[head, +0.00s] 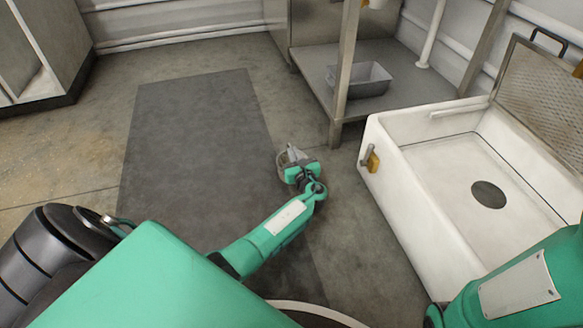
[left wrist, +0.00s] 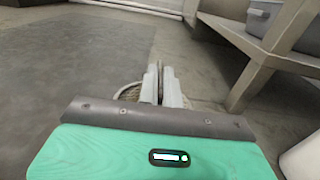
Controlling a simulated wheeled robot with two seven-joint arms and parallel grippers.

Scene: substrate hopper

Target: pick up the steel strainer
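The steel strainer (head: 283,160) is a small round rim with mesh, at my left gripper in the middle of the head view. In the left wrist view, part of the strainer (left wrist: 129,92) shows to the left of the fingers, with a little more on their right. My left gripper (head: 291,153) has its pale fingers (left wrist: 159,84) almost together, with the strainer between them. The fingers hide much of the strainer. The gripper appears to hold it above the grey floor. My right gripper is outside the views; only my right arm shows at lower right.
A white hopper (head: 385,185) with an open mesh lid (head: 545,90) and a brass latch stands at the right. A steel rack (head: 318,85) holding a grey pan (head: 360,88) is at the back. A dark mat (head: 190,140) lies on open floor at the left.

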